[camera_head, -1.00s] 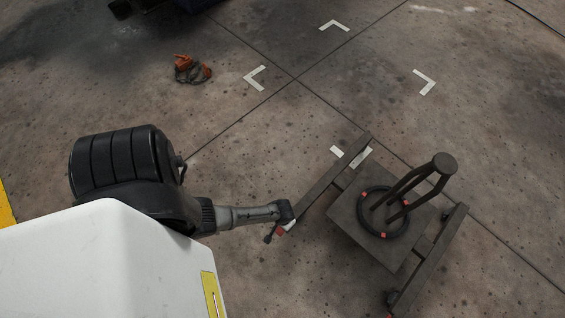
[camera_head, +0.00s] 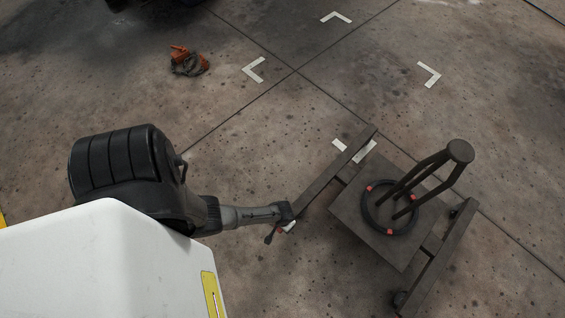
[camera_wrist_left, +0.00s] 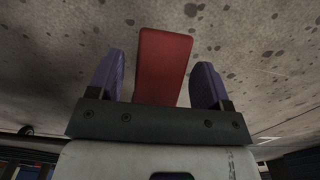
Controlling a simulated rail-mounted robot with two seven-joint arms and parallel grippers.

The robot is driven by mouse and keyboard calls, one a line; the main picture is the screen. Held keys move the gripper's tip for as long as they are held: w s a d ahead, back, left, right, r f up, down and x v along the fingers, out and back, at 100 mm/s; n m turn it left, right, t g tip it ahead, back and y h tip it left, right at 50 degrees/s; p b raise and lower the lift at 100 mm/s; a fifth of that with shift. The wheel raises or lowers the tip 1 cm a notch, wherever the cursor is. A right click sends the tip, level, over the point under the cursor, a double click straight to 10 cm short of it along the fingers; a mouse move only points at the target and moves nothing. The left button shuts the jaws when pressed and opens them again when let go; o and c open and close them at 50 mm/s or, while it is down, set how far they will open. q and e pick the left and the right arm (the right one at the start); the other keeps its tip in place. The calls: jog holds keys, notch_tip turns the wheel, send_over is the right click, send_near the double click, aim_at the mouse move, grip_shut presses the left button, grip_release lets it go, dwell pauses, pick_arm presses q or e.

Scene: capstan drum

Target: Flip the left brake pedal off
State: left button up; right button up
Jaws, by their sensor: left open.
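The dark wheeled stand (camera_head: 375,222) is on the floor at the right of the head view, with a post frame and a black ring (camera_head: 391,233) on its plate. My left gripper (camera_wrist_left: 158,82) is open, with two purple fingers spread apart. The red brake pedal (camera_wrist_left: 163,66) lies between these fingers in the left wrist view, with a visible gap on each side. In the head view a small red patch (camera_head: 279,230) shows by my left wrist at the stand's near-left end. The fingers are mostly hidden there. My right gripper is out of view.
An orange and dark object (camera_head: 189,63) lies on the floor at upper left. White corner marks (camera_head: 430,75) are on the concrete. The floor between the orange object and the stand is clear.

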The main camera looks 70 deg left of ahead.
pick_arm(q)
jog(key=shift+c, duration=0.3)
jog(key=c, duration=1.2)
